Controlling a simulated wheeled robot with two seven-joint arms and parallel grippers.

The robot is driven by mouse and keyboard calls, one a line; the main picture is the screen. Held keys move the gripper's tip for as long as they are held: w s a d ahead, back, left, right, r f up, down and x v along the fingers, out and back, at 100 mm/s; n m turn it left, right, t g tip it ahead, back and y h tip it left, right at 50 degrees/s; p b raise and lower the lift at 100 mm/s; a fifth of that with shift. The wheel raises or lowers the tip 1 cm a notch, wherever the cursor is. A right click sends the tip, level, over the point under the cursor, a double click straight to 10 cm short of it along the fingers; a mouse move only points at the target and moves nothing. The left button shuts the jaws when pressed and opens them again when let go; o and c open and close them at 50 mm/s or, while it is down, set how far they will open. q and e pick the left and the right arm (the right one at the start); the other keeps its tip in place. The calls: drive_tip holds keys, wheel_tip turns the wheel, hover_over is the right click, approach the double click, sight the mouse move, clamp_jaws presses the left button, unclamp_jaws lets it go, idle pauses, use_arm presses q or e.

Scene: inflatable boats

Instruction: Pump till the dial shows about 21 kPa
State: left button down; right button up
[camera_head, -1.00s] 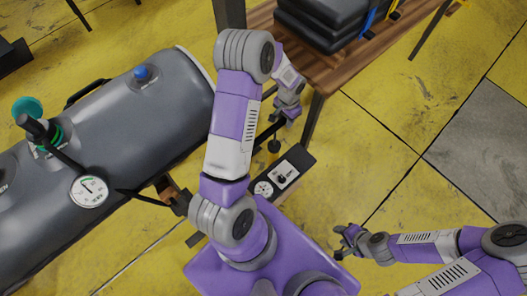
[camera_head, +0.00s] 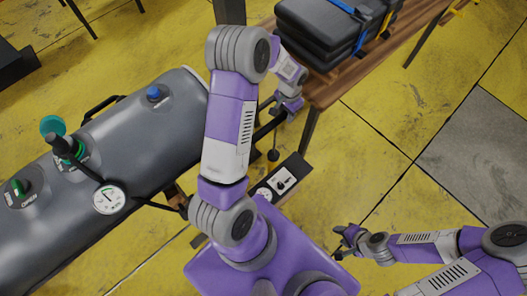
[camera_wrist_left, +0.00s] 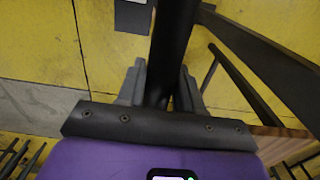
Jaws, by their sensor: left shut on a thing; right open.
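The grey inflatable boat tube (camera_head: 135,135) lies at the left in the head view. A round white dial (camera_head: 109,198) hangs on a hose from its green-collared valve fitting (camera_head: 66,150); its exact reading is too small to tell. The pump base (camera_head: 286,180) stands on the floor near the centre, with a smaller dial (camera_head: 264,194) partly hidden by my arm. My left gripper (camera_head: 279,110) is shut on the black pump handle (camera_wrist_left: 172,50), which runs between the fingers (camera_wrist_left: 158,90) in the wrist view. My right gripper (camera_head: 347,238) is open and empty, low over the floor.
A wooden bench (camera_head: 345,80) carrying black strapped cases (camera_head: 325,35) stands just beyond my left gripper. A blue valve cap (camera_head: 153,93) and a green valve knob (camera_head: 19,187) sit on the tube. The yellow floor at the right is mostly clear.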

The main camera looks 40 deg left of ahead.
use_arm(q)
wheel_tip(320, 180, down, 23)
drive_tip(key=b, duration=1.6)
drive_tip(key=shift+s+b, duration=0.2)
drive_tip(key=shift+b, duration=0.15)
drive_tip(key=shift+w+r, duration=0.1)
drive_tip(key=r+p, duration=0.5)
drive_tip(key=r, duration=0.2)
drive_tip(key=r+p, duration=0.6)
drive_tip(key=r, duration=0.2)
drive_tip(key=r+p, duration=0.6)
drive_tip(key=r, duration=0.2)
drive_tip(key=shift+w+a+r, duration=0.1)
drive_tip(key=shift+w+r, duration=0.05)
drive_tip(key=shift+w, duration=0.15)
wheel_tip(320, 180, down, 23)
drive_tip(key=b, duration=1.7)
drive_tip(key=shift+s+f, duration=0.2)
drive_tip(key=shift+s, duration=0.15)
drive_tip(key=shift+r, duration=0.1)
